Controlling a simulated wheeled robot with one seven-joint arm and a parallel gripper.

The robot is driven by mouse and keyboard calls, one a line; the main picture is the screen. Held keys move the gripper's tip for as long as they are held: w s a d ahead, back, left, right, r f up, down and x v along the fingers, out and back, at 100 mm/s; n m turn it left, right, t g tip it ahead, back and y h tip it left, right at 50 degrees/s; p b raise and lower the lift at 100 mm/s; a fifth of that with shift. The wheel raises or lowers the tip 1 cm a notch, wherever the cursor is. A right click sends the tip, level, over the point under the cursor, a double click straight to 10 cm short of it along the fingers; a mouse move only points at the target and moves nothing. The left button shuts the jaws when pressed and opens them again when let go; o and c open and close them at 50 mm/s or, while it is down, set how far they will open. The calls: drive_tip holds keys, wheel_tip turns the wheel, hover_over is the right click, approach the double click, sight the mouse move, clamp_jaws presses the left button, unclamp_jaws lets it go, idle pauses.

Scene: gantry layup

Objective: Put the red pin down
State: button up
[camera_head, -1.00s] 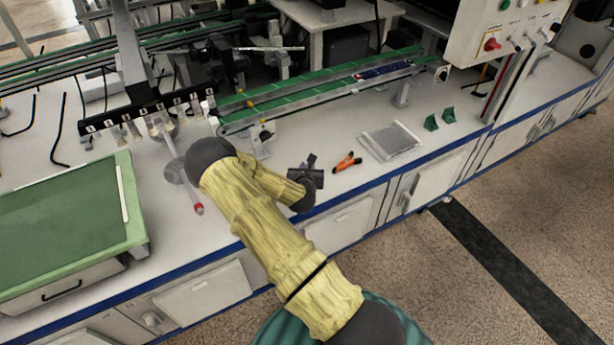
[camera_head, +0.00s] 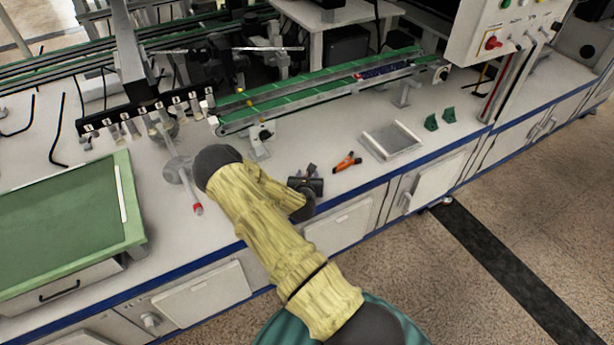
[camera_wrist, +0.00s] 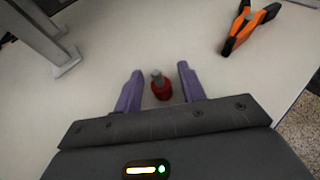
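The red pin (camera_wrist: 161,88), a short red body with a grey tip, shows in the wrist view between the two purple fingers of my gripper (camera_wrist: 159,86). The fingers are apart, with a visible gap on each side of the pin. The pin appears upright over the pale bench top; whether its base touches the bench cannot be told. In the head view my gripper (camera_head: 308,178) is low over the bench near its front edge, and I cannot make out the pin there.
A grey tray (camera_head: 392,141) and green brackets (camera_head: 431,122) are farther right. A conveyor (camera_head: 320,88) runs behind. A red-tipped rod (camera_head: 197,207) is at left.

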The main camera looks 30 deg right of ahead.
drive_tip(key=shift+r, duration=0.15)
drive_tip(key=p+v, duration=0.1)
drive_tip(key=v, duration=1.1)
drive_tip(key=shift+r, duration=0.1)
